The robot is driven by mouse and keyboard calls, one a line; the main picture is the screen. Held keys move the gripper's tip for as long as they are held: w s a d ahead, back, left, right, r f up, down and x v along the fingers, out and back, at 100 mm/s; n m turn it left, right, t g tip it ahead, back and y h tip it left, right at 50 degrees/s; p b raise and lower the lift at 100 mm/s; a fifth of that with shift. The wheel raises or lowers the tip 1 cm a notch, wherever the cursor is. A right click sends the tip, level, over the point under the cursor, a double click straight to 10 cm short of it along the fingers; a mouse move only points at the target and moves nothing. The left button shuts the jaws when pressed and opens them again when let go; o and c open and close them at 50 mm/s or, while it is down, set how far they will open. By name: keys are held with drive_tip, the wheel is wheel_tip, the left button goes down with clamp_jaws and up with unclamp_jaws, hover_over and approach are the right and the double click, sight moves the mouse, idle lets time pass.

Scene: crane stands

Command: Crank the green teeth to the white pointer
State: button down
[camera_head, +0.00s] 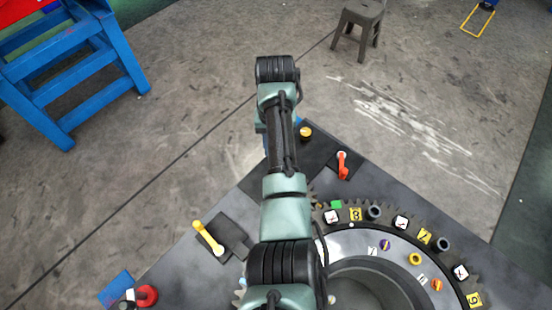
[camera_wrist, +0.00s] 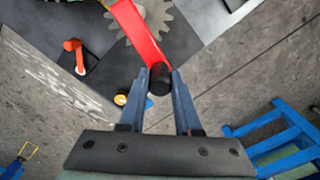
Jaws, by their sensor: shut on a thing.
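In the wrist view, my gripper (camera_wrist: 160,84) is shut on the black handle (camera_wrist: 161,76) at the end of a red crank arm (camera_wrist: 136,30). The crank arm lies over a small grey gear (camera_wrist: 152,18). In the head view, my arm hides the crank and the gripper. A large dark toothed ring (camera_head: 450,265) lies at the lower right, partly behind my arm. A green patch (camera_head: 336,204) shows at its upper left edge, just right of my arm. I cannot clearly pick out the white pointer.
An orange lever (camera_head: 343,168) stands near the ring, and it also shows in the wrist view (camera_wrist: 74,52). A yellow lever (camera_head: 208,238) and a red knob (camera_head: 146,295) are at left. A blue stand (camera_head: 75,75) and a grey stool (camera_head: 360,18) stand on open floor.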

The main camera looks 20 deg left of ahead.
drive_tip(key=w+d+m+p, duration=0.2)
drive_tip(key=d+m, duration=0.8)
drive_tip(key=m, duration=0.5)
drive_tip(key=shift+w+d+m+p, duration=0.25)
drive_tip(key=shift+w+m+p, duration=0.15)
drive_tip(key=shift+w, duration=0.45)
drive_tip(key=shift+s+d, duration=0.15)
drive_tip(key=c, duration=0.6)
unclamp_jaws()
drive_tip(key=shift+s, duration=0.1)
wheel_tip(320, 180, up, 13)
drive_tip(key=shift+p, duration=0.35)
